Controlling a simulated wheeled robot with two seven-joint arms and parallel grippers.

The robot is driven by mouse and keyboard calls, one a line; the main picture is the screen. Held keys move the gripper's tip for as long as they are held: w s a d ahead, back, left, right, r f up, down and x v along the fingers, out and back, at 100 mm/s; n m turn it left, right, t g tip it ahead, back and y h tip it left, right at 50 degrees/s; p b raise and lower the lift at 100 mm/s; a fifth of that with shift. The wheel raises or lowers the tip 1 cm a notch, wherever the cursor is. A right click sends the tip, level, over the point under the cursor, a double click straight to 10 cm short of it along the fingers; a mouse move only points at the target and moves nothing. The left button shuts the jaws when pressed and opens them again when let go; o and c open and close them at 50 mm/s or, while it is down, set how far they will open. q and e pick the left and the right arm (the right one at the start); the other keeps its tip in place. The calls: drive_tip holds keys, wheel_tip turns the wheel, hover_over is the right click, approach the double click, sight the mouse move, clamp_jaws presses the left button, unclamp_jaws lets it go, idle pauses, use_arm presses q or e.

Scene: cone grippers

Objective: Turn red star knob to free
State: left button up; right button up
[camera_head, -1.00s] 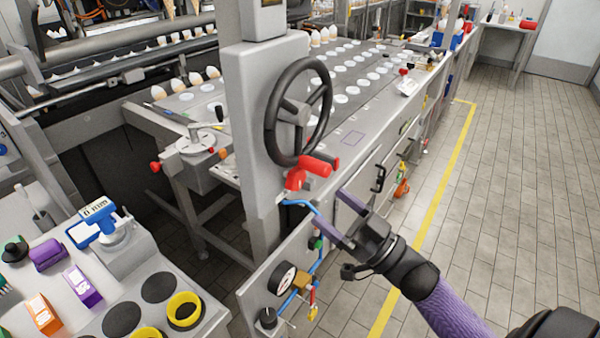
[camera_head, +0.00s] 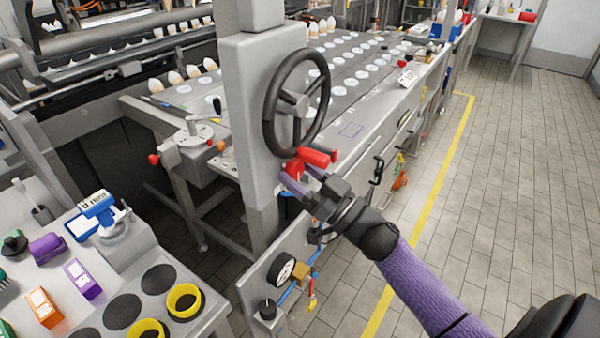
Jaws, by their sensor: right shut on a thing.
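The red star knob (camera_head: 293,168) sits on the grey machine column, just below the black handwheel (camera_head: 297,103). A red cylindrical handle (camera_head: 315,157) juts out beside the knob, to its right. My right gripper (camera_head: 299,180) reaches in from the lower right. Its purple fingers are shut on the red star knob from below and partly cover it. The knob's exact turn angle and any marking for free are too small or hidden to tell. My left gripper is not in view.
A pressure gauge (camera_head: 283,270) and blue pipe sit below my right gripper. A side table with yellow rings (camera_head: 184,301) and a blue-handled device (camera_head: 97,207) stands at lower left. The tiled floor (camera_head: 480,220) to the right is clear.

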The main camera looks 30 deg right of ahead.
drive_tip(key=c, duration=0.3)
drive_tip(key=shift+c, duration=0.2)
drive_tip(key=shift+n, duration=0.4)
drive_tip(key=n+g+y, duration=0.1)
drive_tip(key=n, duration=0.1)
drive_tip(key=n+y, duration=0.2)
drive_tip(key=n, duration=0.1)
drive_tip(key=shift+g, duration=0.4)
drive_tip(key=n+g, duration=0.1)
drive_tip(key=n, duration=0.2)
drive_tip(key=n+g+y, duration=0.1)
drive_tip(key=n, duration=0.2)
drive_tip(key=shift+d+n+y, duration=0.15)
drive_tip(key=shift+n+y, duration=0.15)
drive_tip(key=n+g, duration=0.1)
drive_tip(key=n, duration=0.1)
drive_tip(key=n+g, duration=0.1)
drive_tip(key=n, duration=0.2)
drive_tip(key=shift+r+g+y+p, duration=0.15)
drive_tip(key=shift+g+y+p, duration=0.15)
drive_tip(key=shift+p, duration=0.1)
drive_tip(key=shift+n+g+h+p, duration=0.4)
drive_tip(key=shift+n+g+p, duration=0.3)
drive_tip(key=shift+n, duration=1.8)
